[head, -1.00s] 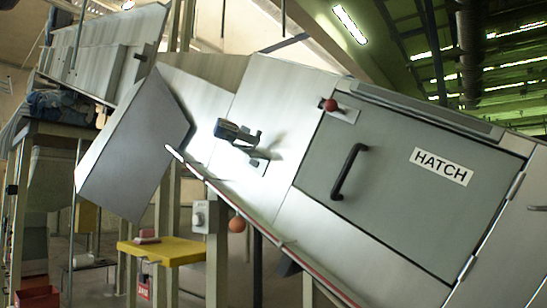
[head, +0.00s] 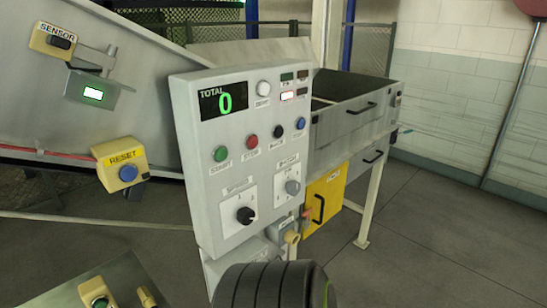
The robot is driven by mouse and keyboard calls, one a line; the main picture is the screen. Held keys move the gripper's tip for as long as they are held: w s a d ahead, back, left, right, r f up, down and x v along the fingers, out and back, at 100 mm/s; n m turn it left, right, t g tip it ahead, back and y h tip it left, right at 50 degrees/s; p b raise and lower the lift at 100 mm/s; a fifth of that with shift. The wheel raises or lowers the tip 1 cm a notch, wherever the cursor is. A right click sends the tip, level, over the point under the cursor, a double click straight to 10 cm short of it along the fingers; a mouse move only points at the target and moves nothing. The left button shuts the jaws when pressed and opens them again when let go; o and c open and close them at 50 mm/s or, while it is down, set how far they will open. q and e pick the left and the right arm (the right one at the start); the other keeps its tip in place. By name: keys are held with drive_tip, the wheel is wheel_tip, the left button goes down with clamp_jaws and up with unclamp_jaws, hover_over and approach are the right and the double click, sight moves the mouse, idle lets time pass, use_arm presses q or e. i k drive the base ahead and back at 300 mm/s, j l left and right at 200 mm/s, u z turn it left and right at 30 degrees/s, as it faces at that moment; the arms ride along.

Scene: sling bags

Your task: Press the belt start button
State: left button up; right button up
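A light grey control panel (head: 232,168) stands upright in the middle of the head view. Its round green button (head: 220,154) is labelled START and sits at the panel's left. A red button (head: 252,141) labelled STOP is just right of it. Another green button (head: 100,302), on a yellow box at the bottom left, is cut by the picture's edge; I cannot read any label on it. Which button belongs to the belt I cannot tell for sure.
The panel also has a display (head: 223,101) reading 0, a black knob (head: 245,215) and a blue button (head: 301,123). A yellow RESET box (head: 121,165) and a SENSOR box (head: 58,40) are at left. Open floor (head: 440,240) lies at right.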

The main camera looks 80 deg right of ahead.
sight(221, 153)
drive_tip(key=z, duration=1.75)
